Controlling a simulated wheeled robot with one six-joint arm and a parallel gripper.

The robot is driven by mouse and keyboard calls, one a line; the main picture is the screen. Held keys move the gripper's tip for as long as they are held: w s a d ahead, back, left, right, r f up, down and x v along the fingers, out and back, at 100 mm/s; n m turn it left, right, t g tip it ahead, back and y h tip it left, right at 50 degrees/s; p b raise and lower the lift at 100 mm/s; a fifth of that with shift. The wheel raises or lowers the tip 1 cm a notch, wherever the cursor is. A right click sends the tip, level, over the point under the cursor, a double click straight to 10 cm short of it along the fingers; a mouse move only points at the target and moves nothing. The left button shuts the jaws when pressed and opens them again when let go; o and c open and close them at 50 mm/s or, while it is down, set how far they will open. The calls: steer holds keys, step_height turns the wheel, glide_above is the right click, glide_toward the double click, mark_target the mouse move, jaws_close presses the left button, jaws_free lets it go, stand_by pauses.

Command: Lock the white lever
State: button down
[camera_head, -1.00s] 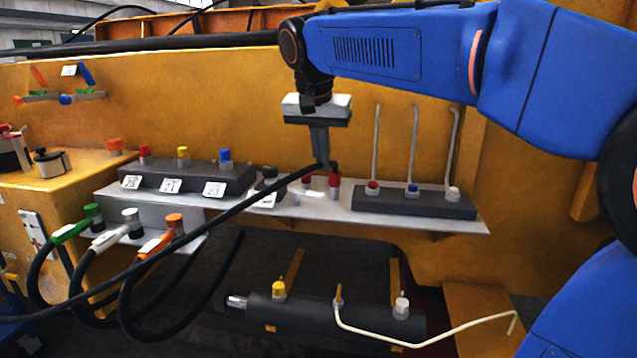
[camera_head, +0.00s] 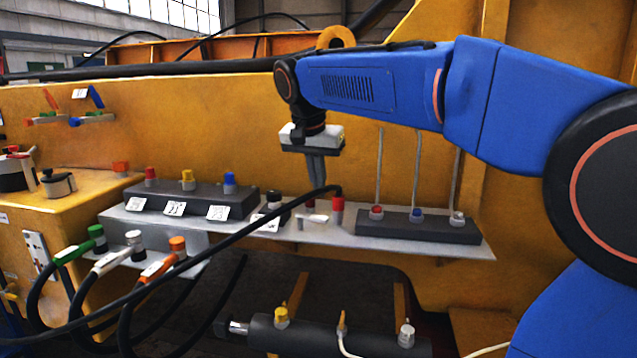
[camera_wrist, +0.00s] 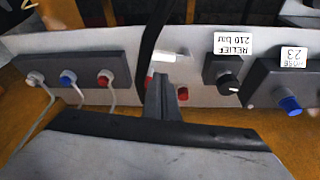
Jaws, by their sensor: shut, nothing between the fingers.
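A short white lever (camera_head: 312,218) lies roughly level on the grey shelf (camera_head: 265,232), between two red-capped fittings. In the wrist view the white lever (camera_wrist: 166,56) shows just beyond my fingertips. My gripper (camera_head: 317,183) points down above the shelf, its fingers closed together and empty. It also shows in the wrist view (camera_wrist: 163,80), apart from the lever as far as I can tell. One red cap (camera_head: 338,203) stands right of the lever; the other is partly behind the black hose. I cannot tell the lever's lock position.
A black hose (camera_head: 240,233) crosses in front of the shelf and ends beside the red cap. A dark block with red, blue and white fittings (camera_head: 450,230) and upright rods stands right. A relief knob (camera_wrist: 228,84) and another dark block (camera_head: 150,197) are left of the lever.

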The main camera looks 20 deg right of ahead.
mark_target(320, 219)
steer(key=x, duration=0.6)
steer(key=shift+w+d+f, duration=0.1)
steer(key=shift+w+f, duration=0.05)
steer(key=shift+f, duration=0.2)
steer(key=m, duration=0.1)
steer(key=s+a+m+g, duration=0.1)
steer(key=m, duration=0.1)
steer(key=shift+s+h, duration=0.2)
steer(key=shift+h, duration=0.2)
steer(key=m, duration=0.1)
steer(key=s+a+m, duration=0.1)
steer(key=m, duration=0.1)
steer(key=shift+g, duration=0.4)
steer(key=m, duration=0.1)
steer(key=a+m, duration=0.1)
steer(key=shift+s+a+m+g+h, duration=0.1)
steer(key=shift+s+m+g+h, duration=0.2)
steer(key=shift+m+g, duration=0.1)
steer(key=a+m, duration=0.1)
steer(key=m+g, duration=0.1)
steer(key=m, duration=0.1)
steer(key=shift+s+a, duration=0.15)
steer(key=shift+a, duration=1.25)
